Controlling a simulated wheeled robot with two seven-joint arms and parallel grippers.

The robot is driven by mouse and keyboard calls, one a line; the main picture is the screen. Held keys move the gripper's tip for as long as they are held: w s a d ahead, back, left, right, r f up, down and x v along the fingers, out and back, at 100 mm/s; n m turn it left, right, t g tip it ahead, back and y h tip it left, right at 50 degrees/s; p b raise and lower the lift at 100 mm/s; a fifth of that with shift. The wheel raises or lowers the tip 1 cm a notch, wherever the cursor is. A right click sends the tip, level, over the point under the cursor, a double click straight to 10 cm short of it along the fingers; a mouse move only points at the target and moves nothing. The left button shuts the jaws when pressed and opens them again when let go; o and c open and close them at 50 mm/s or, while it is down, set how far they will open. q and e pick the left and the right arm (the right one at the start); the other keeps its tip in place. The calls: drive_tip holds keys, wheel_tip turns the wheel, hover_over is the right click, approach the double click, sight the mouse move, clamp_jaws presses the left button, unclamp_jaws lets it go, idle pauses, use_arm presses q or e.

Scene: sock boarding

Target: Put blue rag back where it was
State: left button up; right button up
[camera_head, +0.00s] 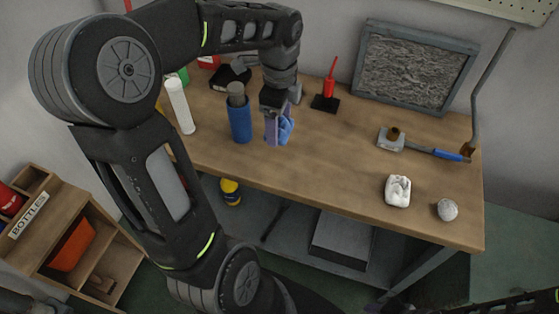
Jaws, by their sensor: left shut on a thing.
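The blue rag (287,127) is held in my left gripper (278,122), over the wooden workbench (330,160) left of its middle. The gripper points down, and its fingers are shut on the rag. The rag is crumpled, and part of it is hidden behind the fingers. I cannot tell whether its lower edge touches the bench top. My right gripper does not show clearly; only some dark parts appear at the bottom right edge.
A blue cylinder (240,123) stands just left of the rag. A white bottle (180,107) is farther left. The bench middle is clear.

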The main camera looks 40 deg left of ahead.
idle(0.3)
use_arm(q)
hover_over(279, 159)
drive_tip(key=shift+f, duration=3.15)
drive_tip(key=shift+f, duration=1.9)
drive_tip(key=shift+f, duration=0.2)
drive_tip(key=o, duration=1.3)
drive_tip(key=shift+r, duration=0.1)
